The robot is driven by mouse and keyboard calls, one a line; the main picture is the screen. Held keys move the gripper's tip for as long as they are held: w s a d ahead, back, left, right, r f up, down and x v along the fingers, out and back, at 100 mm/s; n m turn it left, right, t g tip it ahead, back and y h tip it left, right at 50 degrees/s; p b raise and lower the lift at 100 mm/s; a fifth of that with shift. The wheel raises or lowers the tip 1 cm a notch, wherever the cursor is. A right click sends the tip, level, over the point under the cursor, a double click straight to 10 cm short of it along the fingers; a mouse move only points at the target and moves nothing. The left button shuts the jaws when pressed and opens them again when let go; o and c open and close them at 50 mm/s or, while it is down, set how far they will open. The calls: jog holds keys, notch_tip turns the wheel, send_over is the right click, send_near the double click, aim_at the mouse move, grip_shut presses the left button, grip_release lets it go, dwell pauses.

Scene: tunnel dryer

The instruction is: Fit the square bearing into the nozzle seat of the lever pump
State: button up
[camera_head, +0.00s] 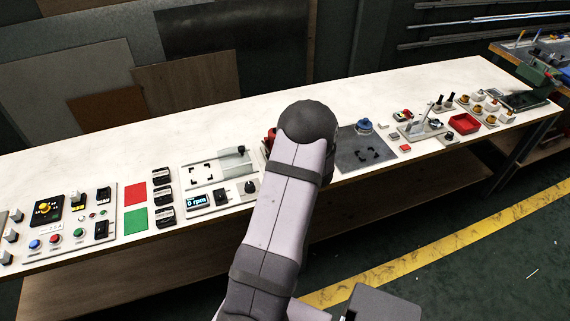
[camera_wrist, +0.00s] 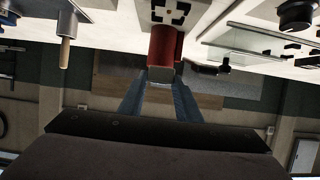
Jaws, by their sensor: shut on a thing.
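My gripper (camera_wrist: 160,95) shows in the wrist view, its two blue fingers pointing up the picture. It is shut on a small pale grey block (camera_wrist: 160,75), apparently the square bearing. A red body (camera_wrist: 166,45) stands directly beyond the block, by a white surface with black corner marks; it may be the lever pump. I cannot tell whether block and red body touch. In the head view only an edge of a red thing (camera_head: 270,138) shows beside my arm, which hides the gripper. I cannot make out the nozzle seat.
In the wrist view, a wooden handle (camera_wrist: 65,52) hangs at left and a black knob (camera_wrist: 297,14) is at upper right. In the head view, a plate with a slider (camera_head: 215,168) lies left of my arm, and a grey mat (camera_head: 352,155) with a blue part (camera_head: 364,125) right.

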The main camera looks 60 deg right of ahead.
jog(key=shift+f+p, duration=0.7)
jog(key=shift+f, duration=3.7)
jog(key=shift+f, duration=0.1)
jog(key=shift+f, duration=0.15)
jog(key=o, duration=1.2)
jog(key=shift+r, duration=0.25)
jog(key=b+v, duration=0.2)
jog(key=v, duration=1)
